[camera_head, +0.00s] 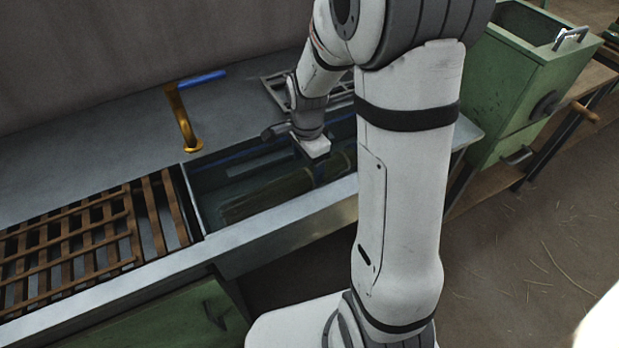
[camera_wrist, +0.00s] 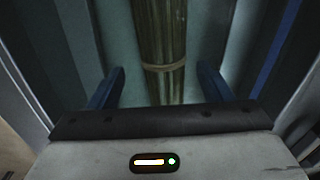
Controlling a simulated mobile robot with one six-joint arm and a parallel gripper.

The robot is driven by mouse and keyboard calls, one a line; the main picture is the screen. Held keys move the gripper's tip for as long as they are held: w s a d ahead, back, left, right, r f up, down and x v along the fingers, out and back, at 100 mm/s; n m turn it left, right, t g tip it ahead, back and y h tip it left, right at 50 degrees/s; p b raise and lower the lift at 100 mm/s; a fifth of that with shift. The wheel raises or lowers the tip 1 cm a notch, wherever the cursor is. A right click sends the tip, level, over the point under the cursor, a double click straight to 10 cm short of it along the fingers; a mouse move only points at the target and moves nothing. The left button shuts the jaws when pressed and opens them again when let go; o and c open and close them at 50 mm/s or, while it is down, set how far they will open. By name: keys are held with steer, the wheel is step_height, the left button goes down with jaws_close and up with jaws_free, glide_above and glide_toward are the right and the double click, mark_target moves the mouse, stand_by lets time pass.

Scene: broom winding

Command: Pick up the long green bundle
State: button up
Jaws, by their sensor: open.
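The long green bundle (camera_head: 268,197) lies lengthwise in the sunken trough in the head view. In the wrist view the bundle (camera_wrist: 162,40) runs up the middle of the picture, with a pale tie (camera_wrist: 163,67) around it. My gripper (camera_head: 319,176) is over the right part of the bundle, reaching down into the trough. In the wrist view its two blue fingers (camera_wrist: 162,88) are spread apart, one on each side of the bundle, with gaps between them and it. Nothing is held. Whether the fingertips reach down beside the bundle or stay above it is hard to tell.
The metal trough (camera_head: 208,232) has raised walls close around the gripper. A brown slatted rack (camera_head: 70,236) is at the left. A yellow bent spout with a blue handle (camera_head: 182,118) stands behind the trough. A green box (camera_head: 515,75) stands at the right.

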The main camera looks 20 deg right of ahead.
mark_target(309, 171)
steer(key=f, duration=0.4)
steer(key=f+b, duration=0.1)
steer(key=f, duration=0.1)
steer(key=shift+w+d+f, duration=0.1)
steer(key=shift+w+d, duration=0.15)
steer(key=shift+w, duration=0.1)
steer(key=shift+c, duration=0.2)
steer(key=c, duration=1.1)
